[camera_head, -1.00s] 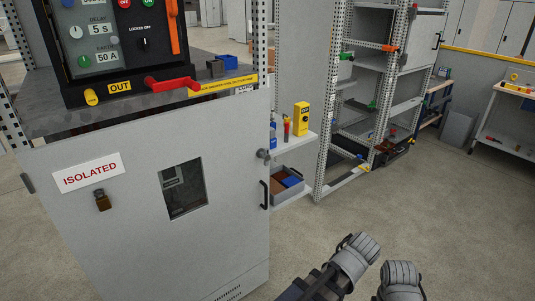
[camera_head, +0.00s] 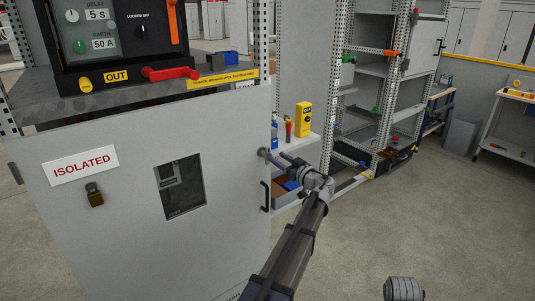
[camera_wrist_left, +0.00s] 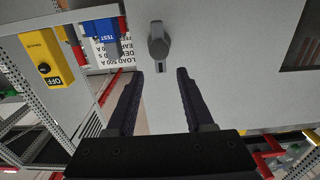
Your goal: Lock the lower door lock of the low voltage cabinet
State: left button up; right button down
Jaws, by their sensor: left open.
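The grey cabinet door (camera_head: 110,220) fills the left of the head view, with an ISOLATED sign on it. A small grey lock knob (camera_head: 262,152) sits at its right edge, above a dark handle (camera_head: 265,195). In the left wrist view the knob (camera_wrist_left: 158,42) lies just beyond the fingertips, in line with the gap. My left gripper (camera_head: 279,158) points at the knob from the right. Its fingers (camera_wrist_left: 160,73) are apart with nothing between them. I cannot tell whether a finger touches the knob. Only a link of my right arm shows at the bottom right.
A side shelf (camera_head: 313,143) with a yellow device (camera_head: 303,119) and a bin (camera_head: 288,195) is close behind my left gripper. A red lever (camera_head: 172,74) juts out above the door. A perforated rack (camera_head: 385,90) stands further right. The floor at right is clear.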

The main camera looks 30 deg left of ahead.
aim_at(269, 152)
pick_arm(q)
jog(key=x, duration=0.7)
jog(key=shift+w+a, duration=0.1)
jog(key=shift+a, duration=0.15)
grip_shut()
dwell(0.4)
